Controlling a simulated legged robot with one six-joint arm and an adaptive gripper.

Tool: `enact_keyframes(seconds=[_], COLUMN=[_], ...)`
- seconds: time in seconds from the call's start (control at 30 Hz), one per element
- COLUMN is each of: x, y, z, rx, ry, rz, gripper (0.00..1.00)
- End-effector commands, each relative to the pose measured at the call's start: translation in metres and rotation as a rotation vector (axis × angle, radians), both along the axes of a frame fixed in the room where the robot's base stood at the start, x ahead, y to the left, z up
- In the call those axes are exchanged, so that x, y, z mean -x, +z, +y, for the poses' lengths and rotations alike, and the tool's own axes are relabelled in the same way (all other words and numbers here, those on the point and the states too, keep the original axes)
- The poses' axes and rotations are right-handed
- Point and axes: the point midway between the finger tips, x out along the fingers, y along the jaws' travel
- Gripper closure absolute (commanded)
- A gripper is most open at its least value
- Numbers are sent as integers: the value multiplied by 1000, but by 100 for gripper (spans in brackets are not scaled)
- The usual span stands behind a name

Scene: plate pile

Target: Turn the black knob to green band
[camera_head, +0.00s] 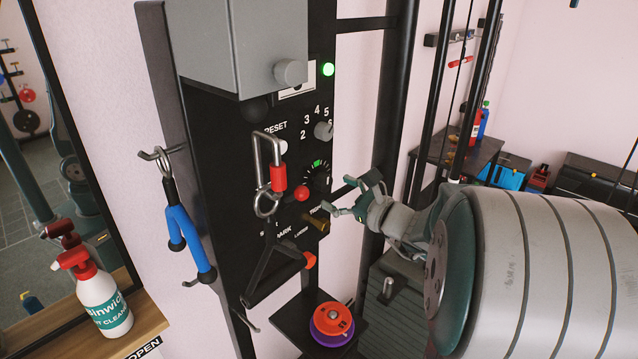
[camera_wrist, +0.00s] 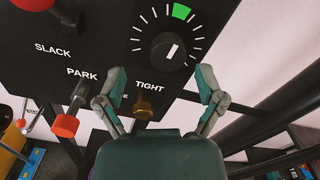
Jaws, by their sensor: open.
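The black knob (camera_wrist: 162,58) is a round dial on a black panel, with white tick marks around it, in the wrist view. A short white line on its face slants up and right, close to the direction of the green band (camera_wrist: 181,11) at the top of the scale. In the head view the knob (camera_head: 317,180) sits low on the panel's right side, with the green band (camera_head: 317,163) above it. My gripper (camera_wrist: 161,80) is open and empty, its fingertips apart below and to either side of the knob. In the head view my gripper (camera_head: 343,197) is just right of the panel.
A brass knob (camera_head: 317,224) and a red-tipped lever (camera_wrist: 66,124) stick out below the dial. A red ball (camera_head: 302,193) and a hanging carabiner (camera_head: 267,175) are just left of it. A dark upright post (camera_head: 393,100) stands right of the panel.

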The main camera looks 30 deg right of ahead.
Motion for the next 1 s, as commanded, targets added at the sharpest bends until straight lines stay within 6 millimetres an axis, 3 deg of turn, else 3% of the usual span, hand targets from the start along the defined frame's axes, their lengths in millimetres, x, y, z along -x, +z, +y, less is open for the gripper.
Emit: enact_keyframes(seconds=[0.1, 0.3, 0.63, 0.8, 0.83, 1.0], x=[-21, -41, -45, -45, -44, -44], y=[-1, 0, 0, 0, 0, -1], z=[7, 18, 18, 16, 16, 17], rx=[-1, 4, 3, 2, 2, 3], ry=[2, 1, -1, -1, 0, -4], rz=[0, -1, -1, 0, 0, 2], gripper=[12, 12, 12, 88, 94, 94])
